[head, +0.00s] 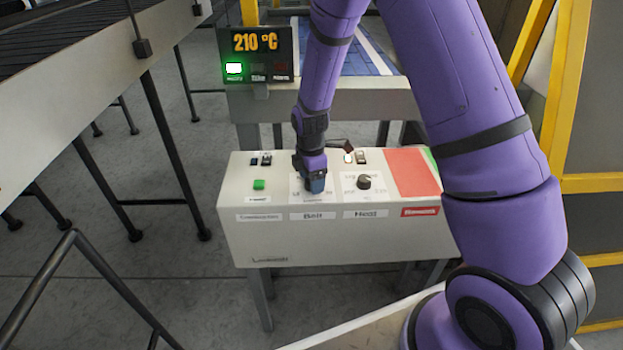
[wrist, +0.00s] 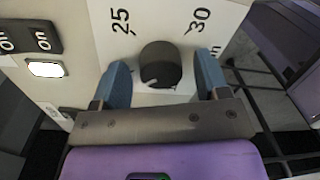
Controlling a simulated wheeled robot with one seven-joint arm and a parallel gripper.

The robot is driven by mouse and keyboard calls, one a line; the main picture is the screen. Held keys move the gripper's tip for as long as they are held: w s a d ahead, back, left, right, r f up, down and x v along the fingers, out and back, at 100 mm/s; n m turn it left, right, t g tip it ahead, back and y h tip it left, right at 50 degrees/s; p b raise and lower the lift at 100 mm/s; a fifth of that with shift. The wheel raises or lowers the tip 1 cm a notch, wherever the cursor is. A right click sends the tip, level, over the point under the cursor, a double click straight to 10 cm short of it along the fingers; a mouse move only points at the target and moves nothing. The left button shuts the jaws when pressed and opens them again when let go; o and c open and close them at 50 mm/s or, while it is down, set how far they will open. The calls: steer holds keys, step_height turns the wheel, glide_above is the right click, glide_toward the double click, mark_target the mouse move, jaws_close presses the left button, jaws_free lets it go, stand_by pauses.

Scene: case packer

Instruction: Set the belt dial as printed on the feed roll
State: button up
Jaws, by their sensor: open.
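My gripper (head: 315,184) is over the plate labelled "Belt" on the control box (head: 345,250) in the head view, and hides the belt dial there. In the wrist view the belt dial (wrist: 160,62) is a dark round knob on a white scale plate (wrist: 160,18). The numbers 25 and 30 show on the plate. My gripper's blue fingers (wrist: 163,82) stand apart, one on each side of the knob. I cannot tell whether they touch it. A faint light mark shows low on the knob; its setting is unclear. I cannot make out the feed roll or its print.
A second black dial (head: 364,182) is right of the belt dial. A green button (head: 259,184) is at the left, and a red panel (head: 411,173) at the right. A display (head: 258,54) reads 210 °C with a green lamp lit. A conveyor (head: 90,75) stands left.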

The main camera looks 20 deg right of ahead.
steer(key=shift+f, duration=0.1)
steer(key=c, duration=0.9)
